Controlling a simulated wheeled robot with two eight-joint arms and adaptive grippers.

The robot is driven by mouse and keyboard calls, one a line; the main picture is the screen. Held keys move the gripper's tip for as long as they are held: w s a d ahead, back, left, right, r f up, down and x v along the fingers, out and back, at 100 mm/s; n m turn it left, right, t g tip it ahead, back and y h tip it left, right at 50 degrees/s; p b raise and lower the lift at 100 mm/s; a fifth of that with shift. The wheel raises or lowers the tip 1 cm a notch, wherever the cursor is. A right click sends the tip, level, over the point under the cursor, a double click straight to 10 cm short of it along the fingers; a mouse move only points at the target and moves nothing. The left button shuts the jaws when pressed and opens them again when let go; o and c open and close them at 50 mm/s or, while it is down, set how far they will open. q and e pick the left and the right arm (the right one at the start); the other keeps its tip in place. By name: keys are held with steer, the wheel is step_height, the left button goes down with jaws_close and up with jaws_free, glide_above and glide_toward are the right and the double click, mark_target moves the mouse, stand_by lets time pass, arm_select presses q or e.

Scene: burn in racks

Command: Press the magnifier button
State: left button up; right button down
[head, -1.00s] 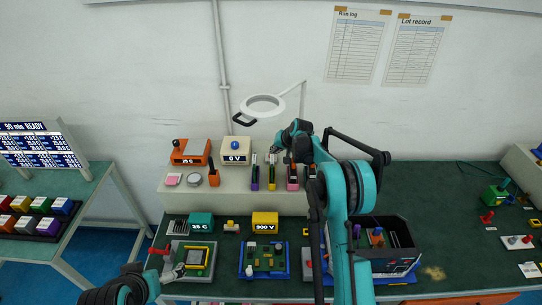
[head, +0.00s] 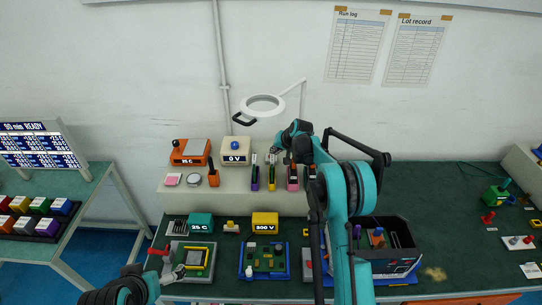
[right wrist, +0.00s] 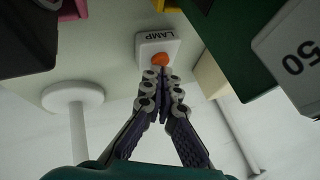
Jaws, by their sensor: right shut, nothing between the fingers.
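The magnifier (head: 263,106) is a white ring lamp on a thin arm above the back shelf. In the right wrist view, a white block marked LAMP (right wrist: 167,38) carries an orange button (right wrist: 160,59). My right gripper (right wrist: 162,72) is shut and empty, its fingertips right at the button's edge; I cannot tell whether they touch. In the head view my right gripper (head: 281,143) is at the shelf below the magnifier, and the button is hidden there. My left gripper (head: 172,272) is low at the left, by a green device; its jaws are too small to read.
A black open bin (head: 400,240) stands behind my right arm.

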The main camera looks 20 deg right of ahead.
steer(key=shift+r, duration=0.15)
step_height(320, 180, up, 6)
steer(key=p, duration=0.3)
stand_by(0.4)
stand_by(0.4)
